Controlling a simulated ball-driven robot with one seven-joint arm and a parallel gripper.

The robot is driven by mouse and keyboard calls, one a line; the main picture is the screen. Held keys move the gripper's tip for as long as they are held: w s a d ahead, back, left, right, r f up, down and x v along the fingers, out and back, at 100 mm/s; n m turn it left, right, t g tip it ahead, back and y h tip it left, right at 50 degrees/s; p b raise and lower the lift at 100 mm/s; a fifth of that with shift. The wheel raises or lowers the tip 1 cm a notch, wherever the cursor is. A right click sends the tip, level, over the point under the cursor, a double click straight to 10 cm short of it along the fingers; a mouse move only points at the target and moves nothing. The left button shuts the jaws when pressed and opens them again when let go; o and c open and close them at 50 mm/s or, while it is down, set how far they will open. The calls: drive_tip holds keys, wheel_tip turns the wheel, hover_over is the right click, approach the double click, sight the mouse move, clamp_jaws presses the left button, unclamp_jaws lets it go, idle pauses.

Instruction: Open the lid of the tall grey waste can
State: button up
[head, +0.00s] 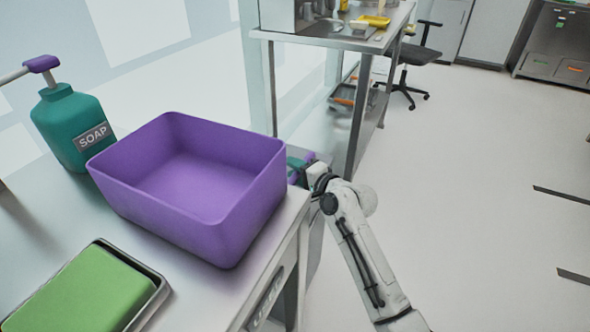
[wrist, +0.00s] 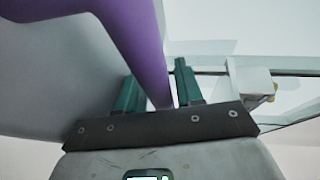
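My gripper (head: 298,166) is beside the right rim of a purple tub at the table's edge, partly hidden by the tub in the head view. In the wrist view my gripper (wrist: 158,90) shows two teal fingers standing apart. A purple strip (wrist: 140,40) comes down from the top into the gap between them; I cannot tell whether it is touched. A grey surface lies behind the strip at left. No tall grey waste can or lid can be clearly made out in either view.
The purple tub (head: 205,185), a green soap bottle (head: 72,128) and a green block in a tray (head: 155,300) stand on the grey table (head: 215,290). A steel bench (head: 335,38) and an office chair (head: 405,60) are farther back.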

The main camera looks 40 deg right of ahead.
clamp_jaws()
drive_tip(key=shift+r, duration=0.1)
idle(0.3)
